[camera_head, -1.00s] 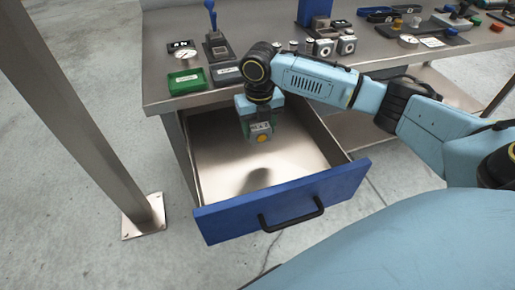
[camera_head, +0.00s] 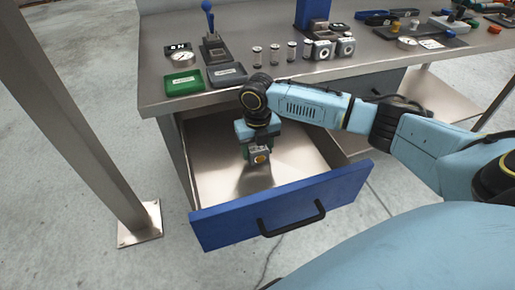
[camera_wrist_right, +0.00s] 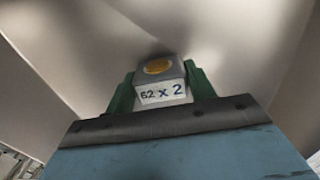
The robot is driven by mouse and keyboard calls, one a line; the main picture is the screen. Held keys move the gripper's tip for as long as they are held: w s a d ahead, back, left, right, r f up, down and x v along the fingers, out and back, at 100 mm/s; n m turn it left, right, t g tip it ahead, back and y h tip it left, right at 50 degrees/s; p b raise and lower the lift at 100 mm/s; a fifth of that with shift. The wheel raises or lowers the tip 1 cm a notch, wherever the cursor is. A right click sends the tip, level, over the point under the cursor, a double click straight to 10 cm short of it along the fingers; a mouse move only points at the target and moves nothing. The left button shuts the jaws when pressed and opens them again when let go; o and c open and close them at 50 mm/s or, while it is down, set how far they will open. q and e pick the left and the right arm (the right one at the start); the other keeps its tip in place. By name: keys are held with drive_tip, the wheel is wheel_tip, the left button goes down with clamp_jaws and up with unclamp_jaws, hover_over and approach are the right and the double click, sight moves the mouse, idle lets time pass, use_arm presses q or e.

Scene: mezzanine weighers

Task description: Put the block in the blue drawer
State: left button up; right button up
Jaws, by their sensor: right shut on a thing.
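The blue drawer (camera_head: 335,192) is pulled open below the bench, with a blue front, a black handle and a bare metal inside. My right gripper (camera_head: 257,156) is inside the drawer opening, pointing down, shut on a small grey block (camera_head: 261,158) with a yellow round spot. In the right wrist view the block (camera_wrist_right: 161,82) sits between the green fingers and shows a white label reading "62 x 2". The block is low over the drawer floor; I cannot tell whether it touches it. My left gripper is not in view.
A metal post (camera_head: 85,120) stands at the left. The drawer floor around the block is clear.

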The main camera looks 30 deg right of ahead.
drive_tip(key=shift+f, duration=0.1)
drive_tip(key=o, duration=1.3)
drive_tip(key=shift+r, duration=0.35)
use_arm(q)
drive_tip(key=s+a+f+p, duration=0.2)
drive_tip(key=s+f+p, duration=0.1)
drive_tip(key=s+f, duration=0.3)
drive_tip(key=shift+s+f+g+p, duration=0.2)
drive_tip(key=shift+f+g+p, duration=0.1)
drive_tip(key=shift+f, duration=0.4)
use_arm(e)
wheel_tip(320, 180, up, 12)
drive_tip(key=shift+f, duration=0.2)
